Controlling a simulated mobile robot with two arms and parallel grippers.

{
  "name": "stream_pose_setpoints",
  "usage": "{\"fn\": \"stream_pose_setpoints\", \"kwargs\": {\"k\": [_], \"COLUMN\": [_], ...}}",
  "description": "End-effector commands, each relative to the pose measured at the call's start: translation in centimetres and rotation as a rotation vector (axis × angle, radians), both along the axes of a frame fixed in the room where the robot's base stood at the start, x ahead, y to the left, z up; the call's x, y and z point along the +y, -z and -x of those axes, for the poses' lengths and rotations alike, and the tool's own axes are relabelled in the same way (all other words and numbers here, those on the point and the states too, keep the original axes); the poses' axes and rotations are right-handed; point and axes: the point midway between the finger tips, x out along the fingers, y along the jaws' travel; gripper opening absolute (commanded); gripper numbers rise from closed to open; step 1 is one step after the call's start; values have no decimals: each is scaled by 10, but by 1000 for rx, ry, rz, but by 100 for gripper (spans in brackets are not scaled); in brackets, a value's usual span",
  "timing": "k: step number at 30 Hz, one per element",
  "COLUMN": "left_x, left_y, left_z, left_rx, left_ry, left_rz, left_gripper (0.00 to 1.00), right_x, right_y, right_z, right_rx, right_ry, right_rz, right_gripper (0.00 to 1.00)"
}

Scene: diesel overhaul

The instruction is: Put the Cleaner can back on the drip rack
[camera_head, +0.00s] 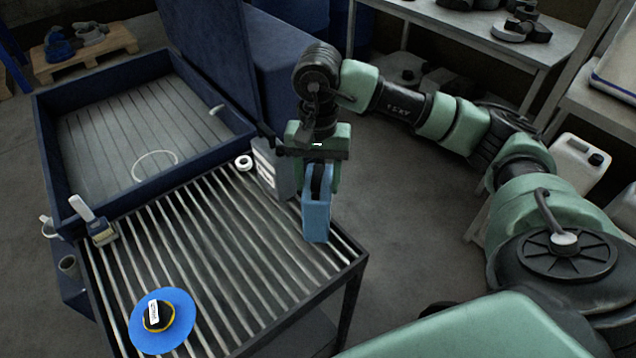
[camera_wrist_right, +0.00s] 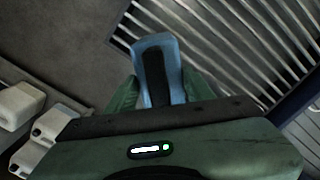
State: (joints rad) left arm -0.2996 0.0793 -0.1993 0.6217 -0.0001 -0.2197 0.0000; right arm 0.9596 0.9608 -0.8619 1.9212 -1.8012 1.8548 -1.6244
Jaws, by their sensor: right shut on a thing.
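The drip rack (camera_head: 232,262) is a dark frame with pale parallel slats, and it also shows in the wrist view (camera_wrist_right: 232,55). My right gripper (camera_head: 318,182) points down at the rack's right side. It is shut on a blue can with a dark strip (camera_head: 316,219), which I take to be the Cleaner can; no label is readable. In the wrist view the can (camera_wrist_right: 153,46) sits between the green fingers of the gripper (camera_wrist_right: 160,90), overlapping the rack's edge. I cannot tell whether its base touches the slats. My left gripper is not in view.
A grey labelled container (camera_head: 266,170) stands just left of the gripper, near a white ring (camera_head: 244,162). A blue disc (camera_head: 178,305) lies on the rack's front. A white-handled item (camera_head: 101,232) is at its left edge. A blue basin (camera_head: 52,150) adjoins behind. The rack's middle is clear.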

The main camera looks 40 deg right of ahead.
Motion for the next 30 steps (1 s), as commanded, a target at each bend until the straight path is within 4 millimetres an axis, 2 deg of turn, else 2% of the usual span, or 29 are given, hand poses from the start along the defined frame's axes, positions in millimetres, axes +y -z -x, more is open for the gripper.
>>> {"fn": "stream_pose_setpoints", "kwargs": {"k": [5,16,17,18,19,30], "left_x": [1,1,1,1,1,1], "left_y": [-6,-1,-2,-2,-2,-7], "left_z": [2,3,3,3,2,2], "left_rx": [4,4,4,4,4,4], "left_ry": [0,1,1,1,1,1], "left_rz": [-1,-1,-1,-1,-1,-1], "left_gripper": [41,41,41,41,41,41], "right_x": [0,0,0,0,0,0], "right_y": [17,21,22,21,21,17], "right_z": [0,-1,0,0,0,0], "right_rx": [-2,-3,0,1,1,1], "right_ry": [-1,-1,-1,-1,-1,-1], "right_rz": [-1,-1,0,-1,0,0], "right_gripper": [0,0,61,72,74,74]}}
